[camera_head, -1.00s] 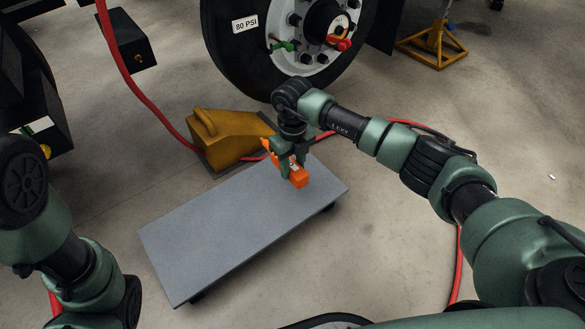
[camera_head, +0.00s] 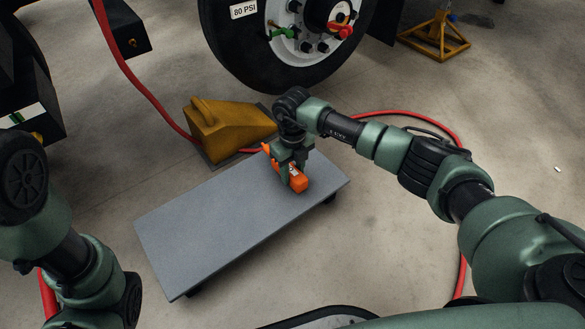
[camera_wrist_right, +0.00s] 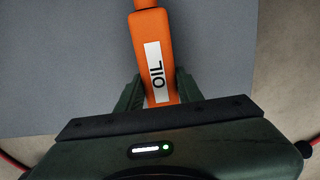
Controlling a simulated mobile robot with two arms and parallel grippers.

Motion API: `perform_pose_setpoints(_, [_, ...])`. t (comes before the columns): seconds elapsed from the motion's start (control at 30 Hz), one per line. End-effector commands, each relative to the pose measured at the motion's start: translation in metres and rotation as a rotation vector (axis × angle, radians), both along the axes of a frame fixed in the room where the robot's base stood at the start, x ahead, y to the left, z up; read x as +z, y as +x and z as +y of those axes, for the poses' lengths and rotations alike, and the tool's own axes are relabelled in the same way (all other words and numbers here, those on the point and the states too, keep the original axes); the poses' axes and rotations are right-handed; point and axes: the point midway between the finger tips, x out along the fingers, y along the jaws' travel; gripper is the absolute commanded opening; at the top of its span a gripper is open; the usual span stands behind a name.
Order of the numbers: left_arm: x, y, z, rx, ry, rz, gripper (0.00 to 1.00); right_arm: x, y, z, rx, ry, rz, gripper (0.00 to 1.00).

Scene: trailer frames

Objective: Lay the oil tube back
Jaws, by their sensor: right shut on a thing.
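The oil tube (camera_head: 299,184) is orange with a white label. In the right wrist view the tube (camera_wrist_right: 151,32) shows the word OIL, its narrower end pointing away from the gripper. My right gripper (camera_head: 291,170) is shut on the tube, over the far right part of a grey low platform (camera_head: 215,230). In the right wrist view the fingers (camera_wrist_right: 155,95) stand on both sides of the tube. The tube is at or just above the platform's surface; I cannot tell if it touches. My left arm shows at the left edge, but its gripper is not in view.
A yellow wheel chock (camera_head: 222,128) stands behind the platform. A large wheel (camera_head: 285,50) with green and red lug markers is at the back. A red hose (camera_head: 130,75) runs along the floor. A yellow jack stand (camera_head: 436,40) is at the back right. Most of the platform is bare.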

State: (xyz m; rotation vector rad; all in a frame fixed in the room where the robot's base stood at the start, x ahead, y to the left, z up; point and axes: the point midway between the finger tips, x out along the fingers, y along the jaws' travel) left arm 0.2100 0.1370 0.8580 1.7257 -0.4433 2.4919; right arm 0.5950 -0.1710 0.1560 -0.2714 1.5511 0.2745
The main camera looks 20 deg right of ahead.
Motion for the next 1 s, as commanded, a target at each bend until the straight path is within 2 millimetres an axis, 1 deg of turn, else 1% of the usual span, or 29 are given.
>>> perform_pose_setpoints(0.13, [-0.002,0.000,0.000,0.000,0.000,0.000,0.36,-0.004,0.001,0.000,0.000,0.001,-0.002,0.00])
perform_pose_setpoints(0.57, [-0.002,0.000,0.000,0.000,0.000,0.001,0.36,-0.005,0.001,0.000,0.000,0.001,-0.002,0.00])
perform_pose_setpoints(1.0, [-0.007,0.000,0.000,0.001,0.000,0.001,0.36,-0.013,0.001,0.000,0.000,0.001,-0.002,0.00])
